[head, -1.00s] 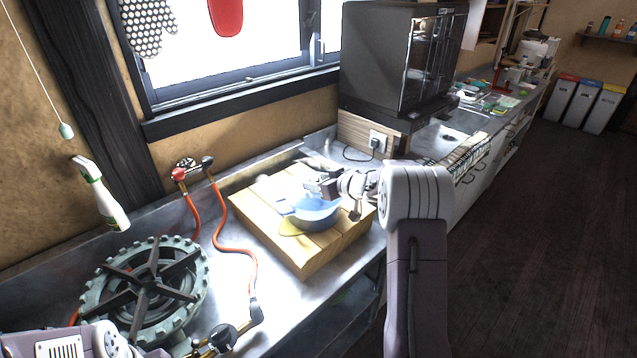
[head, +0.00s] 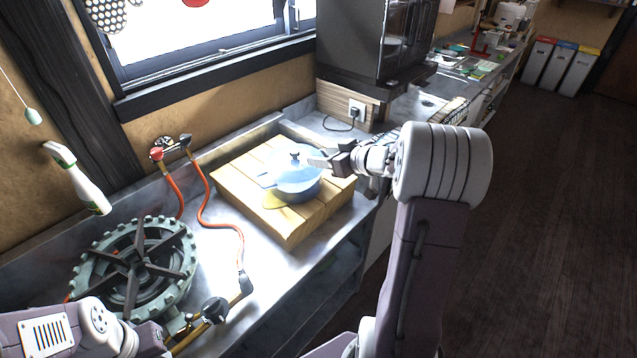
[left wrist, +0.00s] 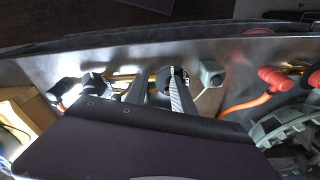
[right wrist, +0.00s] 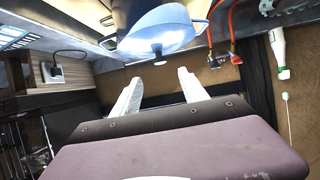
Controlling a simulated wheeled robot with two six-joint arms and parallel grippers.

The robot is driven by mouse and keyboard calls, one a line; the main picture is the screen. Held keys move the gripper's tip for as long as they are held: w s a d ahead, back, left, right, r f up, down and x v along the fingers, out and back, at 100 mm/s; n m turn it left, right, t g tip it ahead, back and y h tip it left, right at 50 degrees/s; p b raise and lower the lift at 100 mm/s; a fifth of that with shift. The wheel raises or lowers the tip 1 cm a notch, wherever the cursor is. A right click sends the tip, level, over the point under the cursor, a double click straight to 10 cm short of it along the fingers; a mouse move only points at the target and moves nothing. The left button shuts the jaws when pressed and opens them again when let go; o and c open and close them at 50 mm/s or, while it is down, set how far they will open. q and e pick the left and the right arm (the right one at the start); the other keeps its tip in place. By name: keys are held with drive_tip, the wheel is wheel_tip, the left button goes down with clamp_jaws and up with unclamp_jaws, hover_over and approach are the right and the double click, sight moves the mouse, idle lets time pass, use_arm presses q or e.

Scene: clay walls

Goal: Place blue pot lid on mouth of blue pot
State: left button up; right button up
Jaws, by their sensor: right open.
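The blue pot (head: 306,196) stands on a wooden block. The blue pot lid (head: 281,176), with a dark knob (head: 294,157), lies over its mouth and looks about level. I cannot tell whether its rim is fully seated. The lid also shows in the right wrist view (right wrist: 158,28), its knob pointing towards my fingers. My right gripper (head: 318,161) is open and empty, just right of the knob and apart from it. Its two fingers are spread in the right wrist view (right wrist: 160,80). My left gripper (left wrist: 158,88) is open and empty over the counter, far from the pot.
The wooden block (head: 288,232) sits on the metal counter. A gas burner (head: 135,265) with an orange hose (head: 205,210) is at the left. A spray bottle (head: 78,180) and a dark cabinet (head: 365,45) stand nearby.

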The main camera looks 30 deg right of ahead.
drive_tip(key=s+a+f+m+g+h, duration=0.1)
drive_tip(key=s+a+f+g, duration=0.4)
drive_tip(key=s, duration=0.7)
drive_tip(key=s+a+f+m+g+h, duration=0.1)
drive_tip(key=s+a+f+m+g, duration=0.1)
drive_tip(key=s+a+f+g, duration=0.4)
drive_tip(key=s+a+f, duration=0.4)
drive_tip(key=s+a, duration=0.1)
drive_tip(key=shift+s+h, duration=0.35)
drive_tip(key=shift+h, duration=0.05)
wheel_tip(320, 180, up, 3)
drive_tip(key=p, duration=0.3)
drive_tip(key=shift+r, duration=0.15)
